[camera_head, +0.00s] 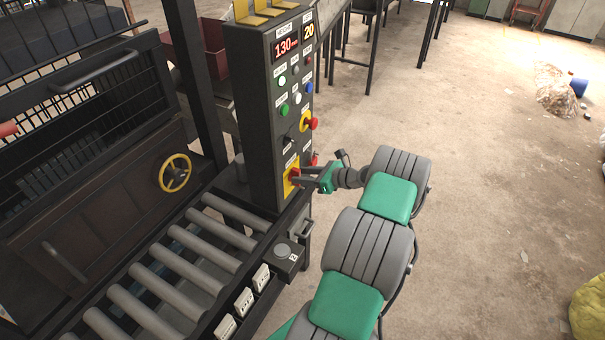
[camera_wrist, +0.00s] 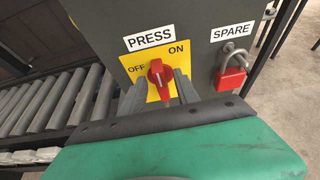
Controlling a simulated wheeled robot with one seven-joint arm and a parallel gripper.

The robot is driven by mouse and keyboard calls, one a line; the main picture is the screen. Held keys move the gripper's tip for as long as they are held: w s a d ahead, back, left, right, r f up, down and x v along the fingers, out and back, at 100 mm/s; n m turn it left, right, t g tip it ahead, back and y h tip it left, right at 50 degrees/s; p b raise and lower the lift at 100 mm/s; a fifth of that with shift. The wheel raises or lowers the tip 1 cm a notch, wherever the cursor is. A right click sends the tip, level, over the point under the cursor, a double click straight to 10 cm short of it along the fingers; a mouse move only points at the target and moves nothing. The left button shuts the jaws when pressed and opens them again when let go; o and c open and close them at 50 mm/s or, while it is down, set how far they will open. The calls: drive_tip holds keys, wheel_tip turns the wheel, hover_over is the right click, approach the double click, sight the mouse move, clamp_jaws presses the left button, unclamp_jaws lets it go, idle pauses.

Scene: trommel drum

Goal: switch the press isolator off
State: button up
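The press isolator is a red rotary handle (camera_wrist: 158,75) on a yellow plate (camera_wrist: 151,92) under a PRESS label. OFF is printed at its left and ON at its upper right. The handle stands roughly upright, its pale mark at the top between the two words. In the head view the red handle (camera_head: 293,175) is low on the dark control cabinet. My gripper (camera_wrist: 160,77) is open, one grey finger on each side of the handle, with gaps showing. In the head view my gripper (camera_head: 303,177) is at the cabinet face. The green gripper body hides the lower wrist view.
A red padlock (camera_wrist: 231,77) hangs under the SPARE label to the right. The cabinet (camera_head: 255,110) carries several buttons and a red emergency knob (camera_head: 312,123) above. A roller conveyor (camera_head: 185,258) lies at left. Open floor (camera_head: 480,210) is at right.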

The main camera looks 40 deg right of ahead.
drive_tip(key=shift+w, duration=0.15)
clamp_jaws()
idle(0.5)
